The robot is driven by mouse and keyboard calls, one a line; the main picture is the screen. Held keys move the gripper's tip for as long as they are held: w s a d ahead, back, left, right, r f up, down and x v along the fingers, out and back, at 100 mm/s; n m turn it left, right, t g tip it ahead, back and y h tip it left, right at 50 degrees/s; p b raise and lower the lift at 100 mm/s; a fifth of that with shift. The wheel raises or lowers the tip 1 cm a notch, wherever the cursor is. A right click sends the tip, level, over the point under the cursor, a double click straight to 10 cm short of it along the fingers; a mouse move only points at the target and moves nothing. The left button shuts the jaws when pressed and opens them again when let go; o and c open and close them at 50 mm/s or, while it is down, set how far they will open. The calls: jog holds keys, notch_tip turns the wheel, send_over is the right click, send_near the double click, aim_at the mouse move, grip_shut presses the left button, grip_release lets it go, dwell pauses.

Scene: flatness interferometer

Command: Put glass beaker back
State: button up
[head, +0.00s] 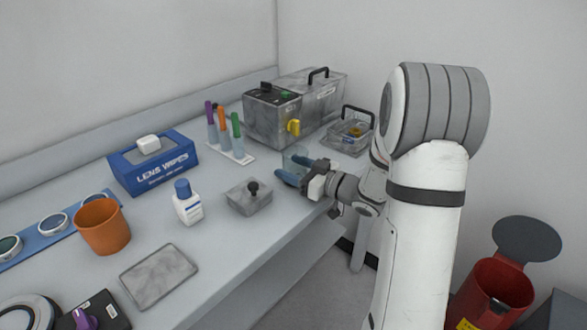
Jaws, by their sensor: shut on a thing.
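The glass beaker (295,157) is a clear, faintly tinted vessel over the far right part of the bench, in the head view. My gripper (291,176) is at its near side, with its blue-grey fingers shut on the beaker. The fingers and wrist hide the beaker's lower right part. The beaker looks upright. I cannot tell whether its base touches the bench top.
Behind the beaker stand a grey marbled box (272,116) with a yellow knob and a lidded tank (318,92).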

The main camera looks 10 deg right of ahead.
jog(key=shift+f, duration=0.1)
jog(key=shift+f, duration=0.15)
jog(key=o, duration=1.1)
jog(key=shift+c, duration=0.2)
jog(key=shift+r, duration=0.35)
jog(key=v, duration=1.2)
jog(key=shift+s, duration=0.1)
